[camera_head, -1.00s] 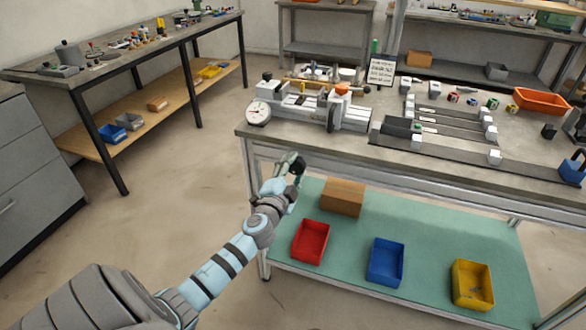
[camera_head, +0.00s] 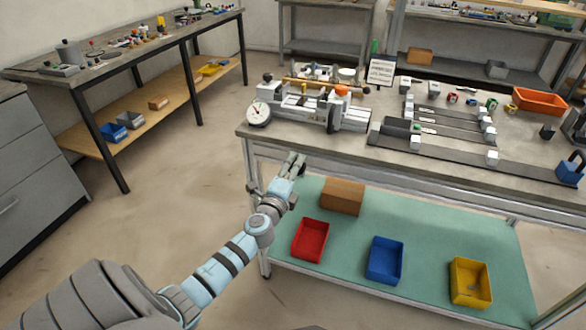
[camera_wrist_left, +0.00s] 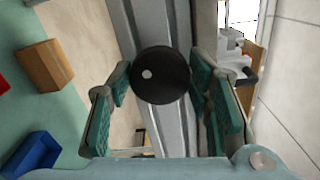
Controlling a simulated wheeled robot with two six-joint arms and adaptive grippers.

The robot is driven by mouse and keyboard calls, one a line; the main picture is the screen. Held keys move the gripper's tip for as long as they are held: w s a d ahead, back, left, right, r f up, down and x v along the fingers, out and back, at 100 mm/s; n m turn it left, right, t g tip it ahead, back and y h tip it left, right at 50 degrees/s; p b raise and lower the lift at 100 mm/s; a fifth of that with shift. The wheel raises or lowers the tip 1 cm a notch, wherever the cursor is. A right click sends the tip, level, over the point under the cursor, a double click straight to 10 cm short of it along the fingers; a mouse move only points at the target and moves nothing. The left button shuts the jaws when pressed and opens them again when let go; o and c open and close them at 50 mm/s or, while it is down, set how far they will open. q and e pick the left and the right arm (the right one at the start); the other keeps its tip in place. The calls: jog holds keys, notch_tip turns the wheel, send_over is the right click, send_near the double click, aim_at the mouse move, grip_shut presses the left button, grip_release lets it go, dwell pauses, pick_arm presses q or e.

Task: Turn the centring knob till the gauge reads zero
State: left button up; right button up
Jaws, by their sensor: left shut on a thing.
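The centring knob is a round black knob (camera_wrist_left: 160,75) with a white dot left of its middle in the left wrist view. My left gripper (camera_wrist_left: 161,78) is shut on it, with a green-padded finger at each side. In the head view my left gripper (camera_head: 294,163) is at the front of the bench's left end, and the knob is hidden there. The gauge (camera_head: 259,113) is a white round dial on the left end of the grey frame jig (camera_head: 318,106). Its needle is too small to read. My right gripper is not in view.
The bench (camera_head: 384,152) carries grey rails and blocks, a sign (camera_head: 381,71) and an orange bin (camera_head: 540,102). On its lower shelf stand a cardboard box (camera_head: 342,196) and red (camera_head: 311,240), blue (camera_head: 385,261) and yellow (camera_head: 471,282) bins. The floor left of the bench is clear.

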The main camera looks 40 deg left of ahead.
pick_arm(q)
jog(key=shift+f, duration=0.1)
dwell(0.3)
jog(key=o, duration=1.1)
jog(key=v, duration=1.2)
